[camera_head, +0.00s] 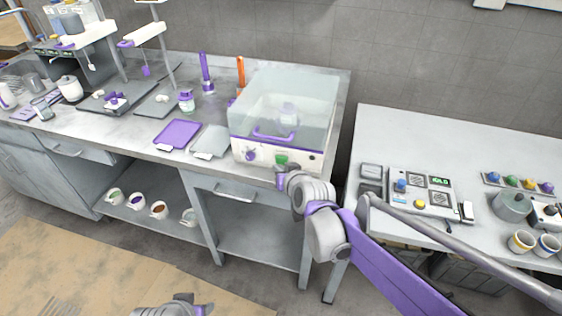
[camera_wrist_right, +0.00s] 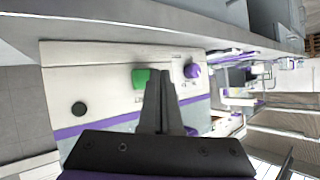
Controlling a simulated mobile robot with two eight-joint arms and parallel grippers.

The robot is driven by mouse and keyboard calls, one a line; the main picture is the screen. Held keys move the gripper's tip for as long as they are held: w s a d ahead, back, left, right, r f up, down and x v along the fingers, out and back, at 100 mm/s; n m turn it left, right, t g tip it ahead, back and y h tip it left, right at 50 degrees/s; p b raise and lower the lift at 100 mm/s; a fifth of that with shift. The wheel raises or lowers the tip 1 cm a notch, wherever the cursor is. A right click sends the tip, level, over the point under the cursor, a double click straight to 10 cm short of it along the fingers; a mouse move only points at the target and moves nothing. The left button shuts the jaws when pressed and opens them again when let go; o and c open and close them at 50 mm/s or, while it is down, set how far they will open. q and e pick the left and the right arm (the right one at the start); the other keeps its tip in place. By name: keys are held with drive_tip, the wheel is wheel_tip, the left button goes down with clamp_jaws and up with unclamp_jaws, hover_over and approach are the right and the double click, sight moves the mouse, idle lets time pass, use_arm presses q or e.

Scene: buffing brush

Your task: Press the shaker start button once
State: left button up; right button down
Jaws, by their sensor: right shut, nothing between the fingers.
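The shaker is a white box with a clear lid (camera_head: 290,95) and a purple handle, at the back right of the left bench. Its front panel has a purple knob (camera_head: 250,156) and a green start button (camera_head: 281,160). My right gripper (camera_head: 281,173) is shut and empty, right in front of the green button. In the right wrist view, the shut fingers (camera_wrist_right: 159,78) overlap one side of the green button (camera_wrist_right: 140,77); I cannot tell whether they touch it. The purple knob (camera_wrist_right: 192,71) is beside them. Part of my left arm's end (camera_head: 175,306) shows at the bottom edge; its fingers are unclear.
A purple tray (camera_head: 178,134) and a grey tray (camera_head: 210,141) lie left of the shaker. Several cups stand on the shelf below. On the right table is a control box (camera_head: 422,192) with blue and yellow buttons. The panel's dark round knob (camera_wrist_right: 78,108) is clear of the fingers.

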drive_tip(key=shift+w, duration=0.15)
drive_tip(key=shift+w+d, duration=0.15)
drive_tip(key=shift+w, duration=0.15)
